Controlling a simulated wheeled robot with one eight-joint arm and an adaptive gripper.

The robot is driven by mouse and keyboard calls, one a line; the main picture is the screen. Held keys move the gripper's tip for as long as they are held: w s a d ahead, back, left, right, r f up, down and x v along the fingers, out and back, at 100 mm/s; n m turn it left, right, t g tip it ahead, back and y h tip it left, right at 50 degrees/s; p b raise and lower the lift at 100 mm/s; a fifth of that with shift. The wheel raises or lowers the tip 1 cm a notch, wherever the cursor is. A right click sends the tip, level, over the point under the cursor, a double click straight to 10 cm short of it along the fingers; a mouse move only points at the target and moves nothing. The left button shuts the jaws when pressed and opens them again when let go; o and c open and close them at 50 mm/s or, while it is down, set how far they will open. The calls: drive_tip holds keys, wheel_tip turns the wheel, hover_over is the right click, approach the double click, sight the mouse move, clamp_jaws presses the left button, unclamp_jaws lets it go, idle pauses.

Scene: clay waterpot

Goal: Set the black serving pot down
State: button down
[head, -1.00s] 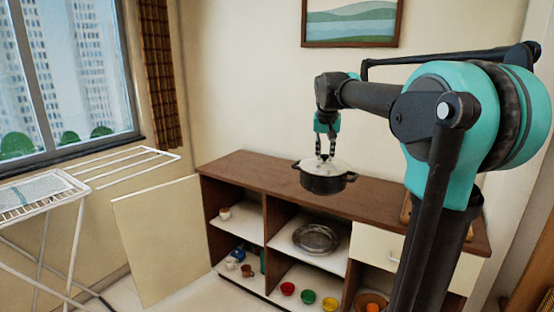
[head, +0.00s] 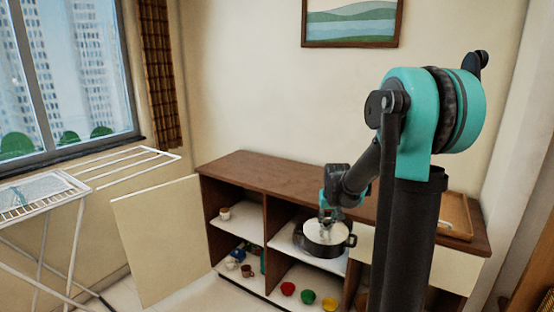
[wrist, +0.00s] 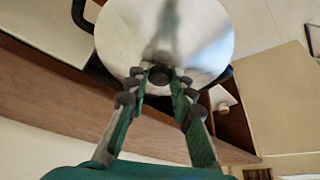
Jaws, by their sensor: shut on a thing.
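The black serving pot (head: 324,249) has a pale lid and two side handles. It hangs roughly upright in front of the cabinet's middle opening, below the level of the cabinet top. My gripper (head: 326,219) is above it. In the wrist view my gripper (wrist: 160,82) is shut on the dark knob in the middle of the pale lid (wrist: 165,30). Black handles show on both sides of the lid there. The pot's underside is hidden. I cannot tell how far the pot is from the shelf behind it.
The brown cabinet (head: 245,170) stands against the wall. A dark round dish (head: 300,241) on its middle shelf is mostly hidden by the pot. Small coloured bowls (head: 308,297) sit on the lower shelf. A wooden tray (head: 456,218) is on top at right. An open door panel (head: 155,240) stands left.

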sight(327, 227)
wheel_tip(327, 227, down, 4)
drive_tip(key=shift+s+d+r, duration=0.15)
drive_tip(key=shift+r, duration=0.05)
drive_tip(key=s+f, duration=0.1)
drive_tip(key=f, duration=0.3)
drive_tip(key=s+f, duration=0.1)
drive_tip(key=f, duration=0.7)
drive_tip(key=shift+s, duration=0.4)
